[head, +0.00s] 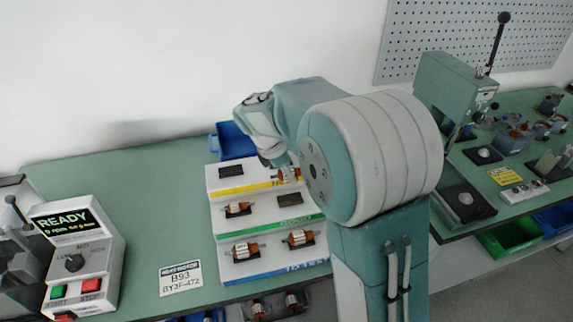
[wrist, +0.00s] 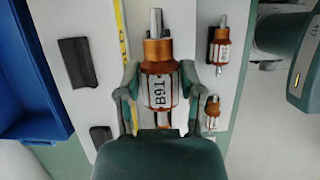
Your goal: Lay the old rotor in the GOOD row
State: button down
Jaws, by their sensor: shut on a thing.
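My gripper (wrist: 156,85) is shut on a copper and silver rotor (wrist: 158,88) marked B91, with its shaft pointing up in the wrist view. In the head view the held rotor (head: 289,174) shows below my wrist, over the right part of the yellow-edged top row. The GOOD row, with a green edge (head: 297,218), is the middle step of the white rack (head: 222,226). It has a rotor (head: 238,208) at its left and an empty dark cradle (head: 289,199) at its right. My arm hides the rack's right end.
The blue-edged TO TEST row below carries two rotors, one left (head: 243,250) and one right (head: 299,239). A dark empty cradle (head: 231,172) sits on the top row. A blue bin (head: 232,141) stands behind the rack. A control box (head: 83,255) reading READY stands left.

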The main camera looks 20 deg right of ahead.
jog(key=shift+w+f, duration=0.1)
jog(key=shift+w, duration=0.15)
send_over(293, 200)
jog(key=a, duration=0.1)
jog(key=shift+w+f, duration=0.1)
jog(key=shift+f, duration=2.65)
jog(key=shift+f, duration=1.25)
jog(key=shift+c, duration=0.7)
grip_release()
jog(key=v, duration=1.2)
jog(key=shift+a, duration=0.15)
